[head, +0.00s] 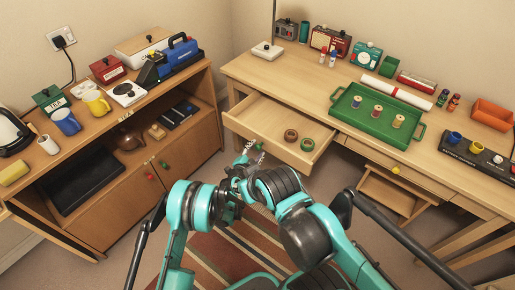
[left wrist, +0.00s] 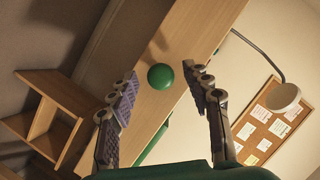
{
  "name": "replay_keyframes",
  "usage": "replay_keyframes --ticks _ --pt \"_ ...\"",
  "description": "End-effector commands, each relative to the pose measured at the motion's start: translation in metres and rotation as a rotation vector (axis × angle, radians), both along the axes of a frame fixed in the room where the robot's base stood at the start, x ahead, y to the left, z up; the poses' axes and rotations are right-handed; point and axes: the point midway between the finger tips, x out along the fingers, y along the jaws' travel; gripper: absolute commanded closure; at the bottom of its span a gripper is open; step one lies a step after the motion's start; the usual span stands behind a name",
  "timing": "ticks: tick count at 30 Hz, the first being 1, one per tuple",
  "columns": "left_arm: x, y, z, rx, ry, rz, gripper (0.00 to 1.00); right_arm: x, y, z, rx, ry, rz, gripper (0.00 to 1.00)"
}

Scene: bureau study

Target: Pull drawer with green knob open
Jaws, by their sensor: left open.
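The drawer (head: 262,118) stands pulled out of the wooden desk on its left side. A brown ring (head: 291,135) and a green ring (head: 307,144) lie in it. My left gripper (head: 249,152) is open at the outer side of the drawer front. In the left wrist view the round green knob (left wrist: 160,76) sits on the wooden drawer front (left wrist: 187,52). It lies between and just beyond the spread fingers of the left gripper (left wrist: 160,92), with gaps showing on both sides. The knob is hidden behind my gripper in the head view. I cannot make out my right gripper.
A green tray (head: 346,119) with several spools stands on the desk (head: 262,75). A yellow-knobbed drawer is at the right, above a small wooden stool (head: 378,190). A low cabinet (head: 190,146) stands left. A striped rug (head: 225,255) covers the floor.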

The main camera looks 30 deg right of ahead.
Motion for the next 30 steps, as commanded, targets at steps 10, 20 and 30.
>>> replay_keyframes --ticks 10,20,30 --pt "-0.030 0.038 0.013 -0.001 0.002 0.001 0.51 0.000 0.000 0.000 0.000 0.000 0.000 0.74" --pt "-0.032 0.040 0.014 -0.001 0.002 0.001 0.51 0.000 0.000 0.000 0.000 0.000 0.000 0.74" --pt "-0.027 0.045 0.024 -0.002 0.014 0.012 0.51 0.000 0.000 0.000 0.000 0.000 0.000 0.74"
